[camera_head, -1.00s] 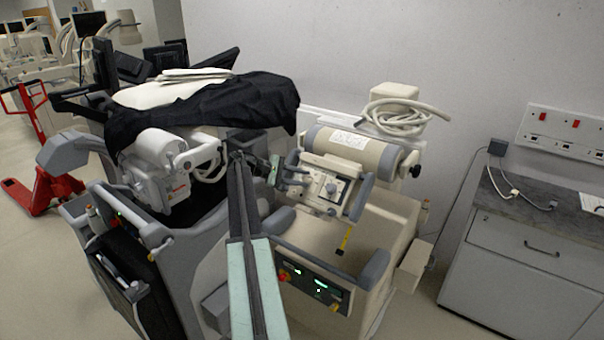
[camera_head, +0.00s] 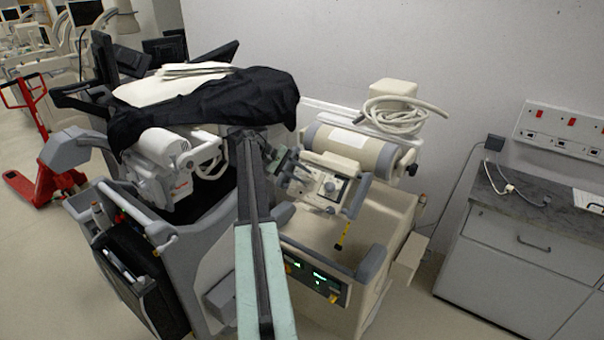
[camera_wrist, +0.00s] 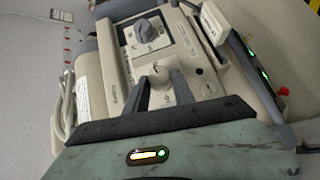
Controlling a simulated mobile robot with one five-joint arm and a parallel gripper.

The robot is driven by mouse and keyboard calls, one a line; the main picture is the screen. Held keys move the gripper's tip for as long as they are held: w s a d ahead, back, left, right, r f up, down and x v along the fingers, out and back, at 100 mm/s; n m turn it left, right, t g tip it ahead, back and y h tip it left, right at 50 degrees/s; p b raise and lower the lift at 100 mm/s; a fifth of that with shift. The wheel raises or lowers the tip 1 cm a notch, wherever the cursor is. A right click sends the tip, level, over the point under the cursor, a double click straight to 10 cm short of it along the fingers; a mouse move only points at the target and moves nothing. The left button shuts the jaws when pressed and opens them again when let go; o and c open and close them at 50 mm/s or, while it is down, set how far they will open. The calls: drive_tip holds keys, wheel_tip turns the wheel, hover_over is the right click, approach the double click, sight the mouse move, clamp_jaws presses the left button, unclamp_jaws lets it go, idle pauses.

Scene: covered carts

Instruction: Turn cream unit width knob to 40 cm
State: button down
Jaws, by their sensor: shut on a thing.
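The cream unit (camera_head: 380,215) stands right of centre in the head view, with a control panel on its tilted head. In the wrist view the panel (camera_wrist: 200,55) carries a dark-grey pointer knob (camera_wrist: 146,29) and, nearer me, a small pale knob (camera_wrist: 158,72). My gripper (camera_wrist: 160,78) has its two dark fingers on either side of the pale knob and is shut on it. The fingers cover part of its sides. In the head view my gripper (camera_head: 291,168) reaches the panel's left side. The scale markings are too small to read.
A grey unit (camera_head: 185,245) under a black cover (camera_head: 215,103) stands close on the left. A coiled cable (camera_head: 395,113) lies on top of the cream unit. A grey cabinet (camera_head: 520,270) stands at the right. A red pallet truck (camera_head: 45,185) is far left.

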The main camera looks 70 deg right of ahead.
drive_tip(key=shift+r, duration=0.1)
idle(0.3)
drive_tip(key=c, duration=1.1)
unclamp_jaws()
drive_tip(key=shift+o, duration=0.2)
